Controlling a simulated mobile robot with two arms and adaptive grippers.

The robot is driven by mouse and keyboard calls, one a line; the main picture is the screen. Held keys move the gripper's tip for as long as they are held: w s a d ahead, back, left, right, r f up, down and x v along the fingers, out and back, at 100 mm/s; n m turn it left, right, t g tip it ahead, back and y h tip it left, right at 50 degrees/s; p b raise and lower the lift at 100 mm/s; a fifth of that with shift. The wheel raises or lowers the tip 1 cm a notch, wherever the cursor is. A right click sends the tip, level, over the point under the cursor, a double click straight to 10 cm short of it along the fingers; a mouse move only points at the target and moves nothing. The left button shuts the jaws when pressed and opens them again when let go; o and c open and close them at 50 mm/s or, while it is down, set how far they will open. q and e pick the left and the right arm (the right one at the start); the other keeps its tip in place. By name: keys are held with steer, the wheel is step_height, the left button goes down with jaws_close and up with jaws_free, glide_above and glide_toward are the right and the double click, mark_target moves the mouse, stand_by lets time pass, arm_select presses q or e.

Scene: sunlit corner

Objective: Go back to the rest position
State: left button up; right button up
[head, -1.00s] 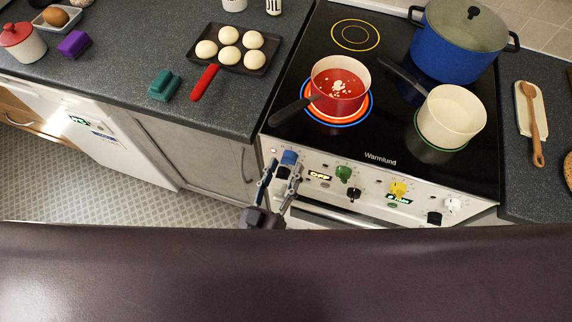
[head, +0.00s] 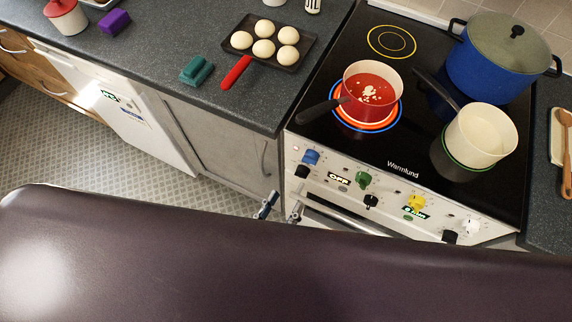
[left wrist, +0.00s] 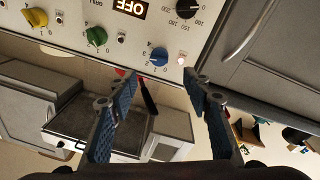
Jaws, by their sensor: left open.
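My left gripper (head: 281,207) shows only by its fingertips in the head view, above the edge of my dark body. It is in front of the stove's control panel, below the blue knob (head: 311,157). In the left wrist view the two blue-padded fingers (left wrist: 150,85) stand wide apart with nothing between them. The blue knob (left wrist: 159,56) lies beyond the fingertips there, apart from them. My right gripper is not in view.
The stove (head: 400,150) carries a red saucepan (head: 372,85) on a glowing ring, a cream saucepan (head: 482,135) and a blue pot (head: 490,60). A pan of buns (head: 290,65) with a red handle lies on the left counter (head: 180,40). The floor (head: 100,160) at left is clear.

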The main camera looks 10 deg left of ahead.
arm_select(q)
steer(key=s+a+f+m+g+y, duration=0.1)
steer(key=s+a+f+g, duration=0.15)
steer(key=f, duration=0.65)
steer(key=s+a+f+m+g+y, duration=0.1)
steer(key=a+f+g, duration=0.2)
steer(key=f, duration=0.6)
steer(key=s+a+f+g+y, duration=0.1)
steer(key=a+f+g, duration=0.15)
steer(key=f, duration=0.65)
steer(key=s+a+f+g+y, duration=0.2)
steer(key=s+a+f+g, duration=0.2)
steer(key=s+f, duration=0.3)
steer(key=s+a+f+g+y, duration=0.1)
steer(key=s+a+f+g, duration=0.3)
steer(key=s+a+f, duration=0.3)
steer(key=s, duration=0.3)
steer(key=shift+s+f+g+y, duration=0.2)
steer(key=shift+g+y, duration=0.1)
steer(key=shift+y, duration=0.1)
